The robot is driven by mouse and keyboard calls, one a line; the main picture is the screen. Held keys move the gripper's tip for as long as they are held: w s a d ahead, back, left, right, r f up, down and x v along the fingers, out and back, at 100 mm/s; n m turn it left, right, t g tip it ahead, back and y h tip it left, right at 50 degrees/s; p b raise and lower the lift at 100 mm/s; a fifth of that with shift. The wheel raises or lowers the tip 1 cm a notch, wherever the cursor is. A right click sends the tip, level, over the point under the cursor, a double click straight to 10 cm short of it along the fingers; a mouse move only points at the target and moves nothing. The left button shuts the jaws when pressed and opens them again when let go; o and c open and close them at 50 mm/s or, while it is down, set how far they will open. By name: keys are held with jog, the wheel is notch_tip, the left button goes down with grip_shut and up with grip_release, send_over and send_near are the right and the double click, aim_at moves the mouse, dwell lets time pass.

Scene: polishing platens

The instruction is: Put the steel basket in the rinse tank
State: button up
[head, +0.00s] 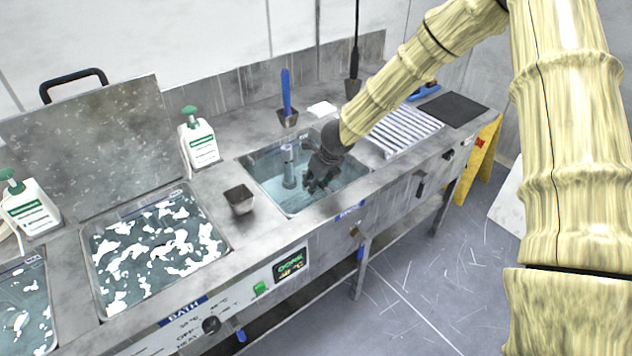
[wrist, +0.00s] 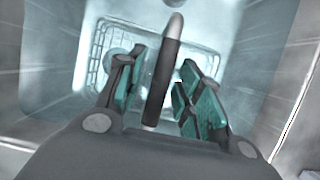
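The rinse tank (head: 270,172) is a sunken basin of bluish water in the steel counter, with an upright grey pipe in it. My gripper (head: 317,186) reaches down into the tank's right half. In the wrist view, the steel basket (wrist: 98,38) shows as a pale gridded rectangle low inside the tank (wrist: 235,70). A dark upright bar, seemingly its handle (wrist: 168,62), stands between my fingers (wrist: 165,95). The teal-padded fingers are spread, with a visible gap on the bar's right side. The basket cannot be made out in the head view.
A bath (head: 158,246) with white floating patches is left of the tank, its lid raised behind. A small dark cup (head: 240,199) stands between them. A white soap bottle (head: 199,141) is behind. A ribbed drainboard (head: 403,130) and black mat (head: 453,109) lie right.

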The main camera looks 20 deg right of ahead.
jog(key=v, duration=1.2)
jog(key=shift+a+f, duration=0.1)
